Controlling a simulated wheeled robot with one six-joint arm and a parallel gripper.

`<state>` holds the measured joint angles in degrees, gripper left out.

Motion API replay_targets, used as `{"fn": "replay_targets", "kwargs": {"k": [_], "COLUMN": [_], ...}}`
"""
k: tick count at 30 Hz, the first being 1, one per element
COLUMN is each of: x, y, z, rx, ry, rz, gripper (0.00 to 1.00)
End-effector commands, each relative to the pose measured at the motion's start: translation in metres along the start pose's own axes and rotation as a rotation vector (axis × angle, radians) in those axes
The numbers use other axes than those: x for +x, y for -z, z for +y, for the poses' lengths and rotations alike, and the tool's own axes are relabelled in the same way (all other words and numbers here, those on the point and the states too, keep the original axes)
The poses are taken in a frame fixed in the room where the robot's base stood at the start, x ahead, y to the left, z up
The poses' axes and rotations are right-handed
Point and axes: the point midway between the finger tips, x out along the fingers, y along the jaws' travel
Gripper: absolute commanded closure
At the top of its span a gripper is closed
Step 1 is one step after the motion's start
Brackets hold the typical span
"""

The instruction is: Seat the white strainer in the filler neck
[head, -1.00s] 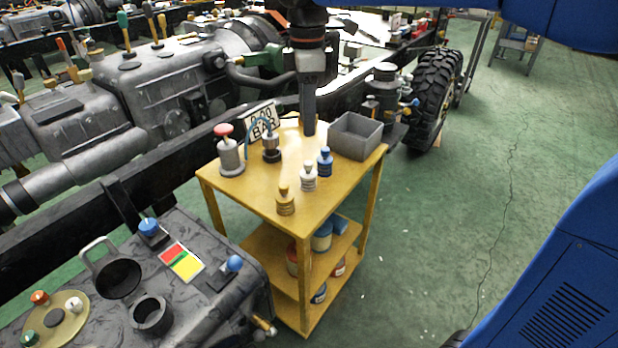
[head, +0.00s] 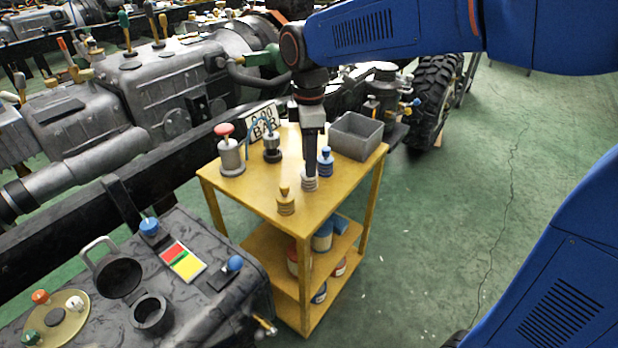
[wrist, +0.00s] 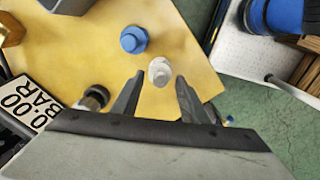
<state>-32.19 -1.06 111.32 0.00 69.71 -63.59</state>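The white strainer (head: 309,183) stands upright on the yellow cart's top (head: 245,188), between a blue one and a yellow one. My gripper (head: 310,172) points down right over it and hides its upper part in the head view. In the wrist view the white strainer (wrist: 160,72) shows between the tips of my two fingers (wrist: 161,77), which are apart; I cannot tell whether they touch it. The filler neck (head: 152,313) is a dark open ring on the black tank at lower left, with its round lid (head: 117,276) swung open behind it.
Close by on the cart stand the blue strainer (head: 326,162) and the yellow strainer (head: 286,203). A grey bin (head: 357,137) and a red-topped canister (head: 230,155) are farther back. A dark chassis rail (head: 60,212) runs behind the tank. Green floor lies clear at right.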

Motion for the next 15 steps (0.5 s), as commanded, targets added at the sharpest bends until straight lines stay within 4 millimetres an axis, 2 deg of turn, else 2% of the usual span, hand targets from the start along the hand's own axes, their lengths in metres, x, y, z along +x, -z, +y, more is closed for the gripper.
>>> {"fn": "replay_targets", "kwargs": {"k": [6, 11, 15], "x": [0.0005, 0.0004, 0.0003], "y": [0.0000, 0.0000, 0.0000], "z": [0.0001, 0.0001, 0.0001], "rx": [0.000, 0.000, 0.000], "ry": [0.000, 0.000, 0.000], "rz": [0.000, 0.000, 0.000], "gripper": [0.60, 0.98, 1.00]}}
